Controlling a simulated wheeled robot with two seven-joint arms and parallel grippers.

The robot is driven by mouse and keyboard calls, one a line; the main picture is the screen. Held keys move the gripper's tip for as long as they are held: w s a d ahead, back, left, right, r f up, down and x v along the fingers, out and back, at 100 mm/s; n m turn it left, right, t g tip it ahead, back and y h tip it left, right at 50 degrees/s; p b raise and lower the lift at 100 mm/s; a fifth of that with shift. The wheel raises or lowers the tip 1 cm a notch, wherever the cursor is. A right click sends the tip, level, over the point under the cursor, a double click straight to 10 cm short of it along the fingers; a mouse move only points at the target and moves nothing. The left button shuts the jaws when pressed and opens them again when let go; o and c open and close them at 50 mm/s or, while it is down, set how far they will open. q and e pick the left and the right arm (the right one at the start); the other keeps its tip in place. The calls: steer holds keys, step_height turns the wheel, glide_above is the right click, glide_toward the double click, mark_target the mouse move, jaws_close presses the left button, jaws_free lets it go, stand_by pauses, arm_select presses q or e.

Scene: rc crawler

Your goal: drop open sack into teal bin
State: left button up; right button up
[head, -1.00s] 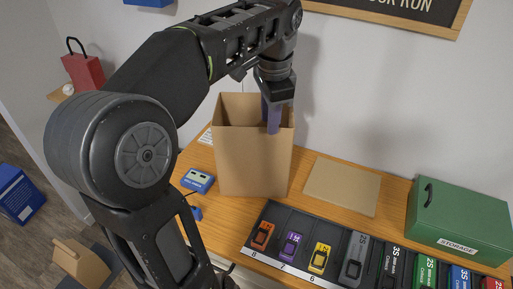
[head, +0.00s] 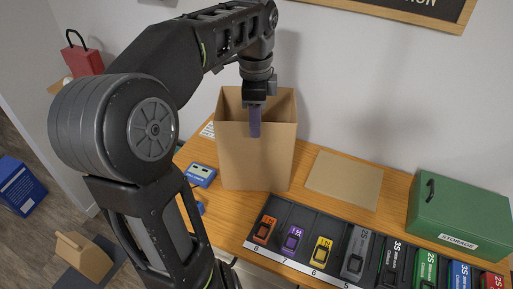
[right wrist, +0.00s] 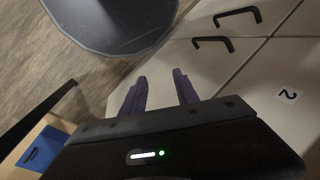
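The open sack, a tall brown paper bag (head: 255,165), stands upright on the wooden table against the wall, its mouth open upward. My left gripper (head: 255,135) points down at the sack's mouth. A purple finger overlaps the front rim and upper front wall. The other finger is not distinct, so I cannot tell whether they are closed on the paper. My right gripper (right wrist: 160,75) shows in the right wrist view with its purple fingers apart and nothing between them. I cannot make out a teal bin in either view.
A flat brown board (head: 344,180) and a green storage box (head: 460,215) lie to the sack's right. A numbered black rack (head: 300,214) of coloured packs runs along the front. A blue box (head: 20,188) is on the floor. Cabinet handles (right wrist: 212,43) show near my right gripper.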

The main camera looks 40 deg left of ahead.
mark_target(256, 141)
arm_select(q)
steer(key=shift+f+b, duration=0.55)
steer(key=shift+f, duration=0.45)
step_height(256, 141, down, 5)
steer(key=shift+f, duration=0.1)
steer(key=shift+c, duration=0.5)
jaws_close()
stand_by(1.2)
